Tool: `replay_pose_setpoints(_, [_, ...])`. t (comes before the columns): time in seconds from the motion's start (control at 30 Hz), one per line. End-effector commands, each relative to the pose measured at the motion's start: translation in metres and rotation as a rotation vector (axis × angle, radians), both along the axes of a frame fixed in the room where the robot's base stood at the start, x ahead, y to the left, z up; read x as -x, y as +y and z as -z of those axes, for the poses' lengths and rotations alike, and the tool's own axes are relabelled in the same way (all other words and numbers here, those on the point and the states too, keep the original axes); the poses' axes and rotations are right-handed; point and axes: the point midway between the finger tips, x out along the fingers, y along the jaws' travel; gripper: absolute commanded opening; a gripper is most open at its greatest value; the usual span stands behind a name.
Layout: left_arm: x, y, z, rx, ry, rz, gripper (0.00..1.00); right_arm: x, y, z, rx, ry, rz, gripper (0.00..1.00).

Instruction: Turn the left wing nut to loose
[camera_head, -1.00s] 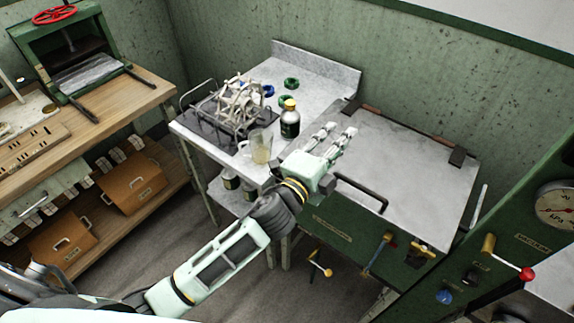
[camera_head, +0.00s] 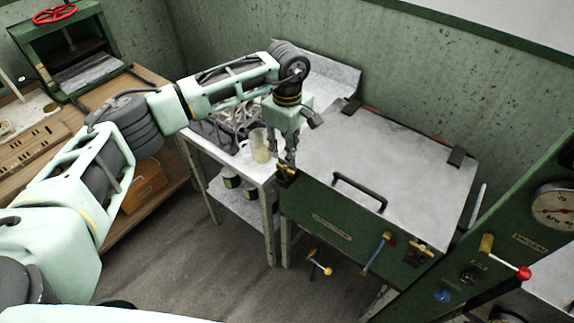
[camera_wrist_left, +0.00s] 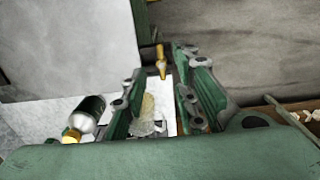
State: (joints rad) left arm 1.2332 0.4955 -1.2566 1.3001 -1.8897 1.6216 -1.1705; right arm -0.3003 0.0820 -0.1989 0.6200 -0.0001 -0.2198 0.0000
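The left wing nut (camera_head: 286,173) is brass and sits at the front left corner of the green chest with the grey lid (camera_head: 400,165). In the left wrist view the brass nut (camera_wrist_left: 161,62) shows between the ends of my fingers. My left gripper (camera_head: 284,156) points down just above the nut in the head view. Its two fingers (camera_wrist_left: 158,75) are apart with a gap between them. I cannot tell whether either finger touches the nut. The right wing nut (camera_head: 421,249) is on the chest's front right. My right gripper is not in view.
A glass beaker (camera_head: 261,146) stands on the side table left of the chest. A dark bottle with a yellow cap (camera_wrist_left: 84,118) lies close to my left gripper in the wrist view. A black handle (camera_head: 360,190) rises from the lid. A gauge panel (camera_head: 520,230) stands right.

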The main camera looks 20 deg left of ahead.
Motion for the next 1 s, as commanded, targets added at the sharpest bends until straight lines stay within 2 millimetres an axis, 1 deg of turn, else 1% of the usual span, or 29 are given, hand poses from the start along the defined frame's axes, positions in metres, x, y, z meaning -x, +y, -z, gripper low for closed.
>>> replay_pose_setpoints(0.07, [0.000, 0.004, 0.004, -0.017, 0.005, 0.000, 0.27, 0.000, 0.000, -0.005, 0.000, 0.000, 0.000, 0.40])
replay_pose_setpoints(0.17, [0.001, 0.004, 0.018, -0.015, 0.007, 0.000, 0.27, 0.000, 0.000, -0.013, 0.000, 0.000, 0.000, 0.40])
replay_pose_setpoints(0.3, [0.001, 0.003, 0.041, -0.013, 0.007, 0.000, 0.27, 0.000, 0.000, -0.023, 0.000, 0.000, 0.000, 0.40])
replay_pose_setpoints(0.5, [0.001, 0.003, 0.067, -0.010, 0.005, 0.000, 0.27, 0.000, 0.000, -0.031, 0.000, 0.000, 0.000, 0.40])
replay_pose_setpoints(0.67, [0.000, 0.002, 0.074, -0.010, 0.001, 0.001, 0.27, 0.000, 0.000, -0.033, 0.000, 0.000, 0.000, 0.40])
replay_pose_setpoints(0.87, [0.000, 0.002, 0.075, -0.009, 0.001, 0.001, 0.27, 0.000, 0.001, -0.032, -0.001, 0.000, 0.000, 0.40])
replay_pose_setpoints(1.0, [0.000, 0.002, 0.075, -0.009, 0.001, 0.001, 0.16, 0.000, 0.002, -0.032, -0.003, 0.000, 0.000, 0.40])
